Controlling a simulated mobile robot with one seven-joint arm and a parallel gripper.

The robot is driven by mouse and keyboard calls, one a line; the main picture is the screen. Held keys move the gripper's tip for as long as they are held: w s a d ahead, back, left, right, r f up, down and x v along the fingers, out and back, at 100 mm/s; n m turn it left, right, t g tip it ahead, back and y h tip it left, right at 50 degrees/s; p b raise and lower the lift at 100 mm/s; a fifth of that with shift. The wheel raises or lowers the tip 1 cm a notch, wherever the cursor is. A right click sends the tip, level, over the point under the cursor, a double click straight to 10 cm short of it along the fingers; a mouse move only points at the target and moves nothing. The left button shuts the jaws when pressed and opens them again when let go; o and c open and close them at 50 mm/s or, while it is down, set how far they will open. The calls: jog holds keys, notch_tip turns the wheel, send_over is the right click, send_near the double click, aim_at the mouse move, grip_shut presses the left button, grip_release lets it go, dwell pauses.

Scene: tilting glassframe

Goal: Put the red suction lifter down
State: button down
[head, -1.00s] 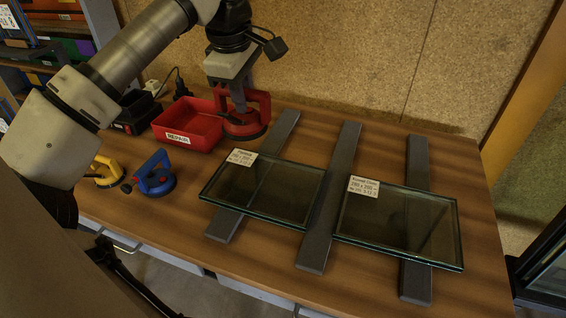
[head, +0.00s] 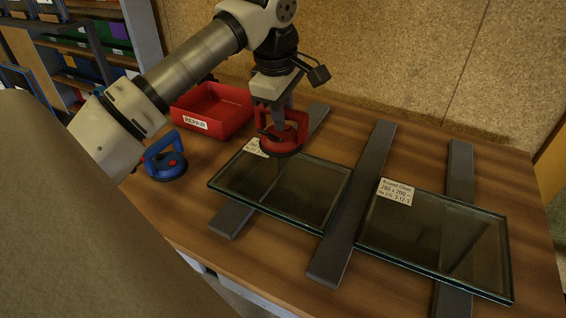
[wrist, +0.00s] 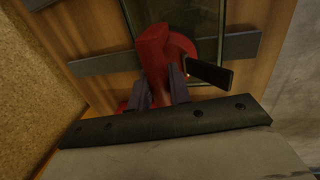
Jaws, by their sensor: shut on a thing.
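The red suction lifter (head: 283,140) is in my gripper (head: 287,118), upright with its round pad down. In the head view it overlaps the far edge of the left glass pane (head: 285,188) and partly hides that pane's label. Whether the pad touches the glass or hangs just above it I cannot tell. In the wrist view the fingers (wrist: 166,85) are shut on the handle of the red lifter (wrist: 152,45), with a glass pane (wrist: 212,20) below.
A second glass pane (head: 430,235) lies to the right on the dark grey bars (head: 350,215). A red REPAIR tray (head: 213,107) and a blue suction lifter (head: 165,162) are at the left. Bare wood (head: 270,255) shows at the front. A board wall stands behind.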

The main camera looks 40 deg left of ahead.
notch_tip(320, 180, down, 9)
jog(key=b, duration=0.5)
jog(key=shift+r, duration=0.1)
jog(key=c, duration=1.3)
grip_release()
jog(key=r, duration=0.4)
jog(key=s+r, duration=0.1)
jog(key=r, duration=0.3)
jog(key=s+r, duration=0.1)
jog(key=r, duration=0.2)
jog(key=shift+s+d+r+p, duration=0.15)
jog(key=shift+d+r+p, duration=0.15)
jog(key=shift+r+p, duration=0.1)
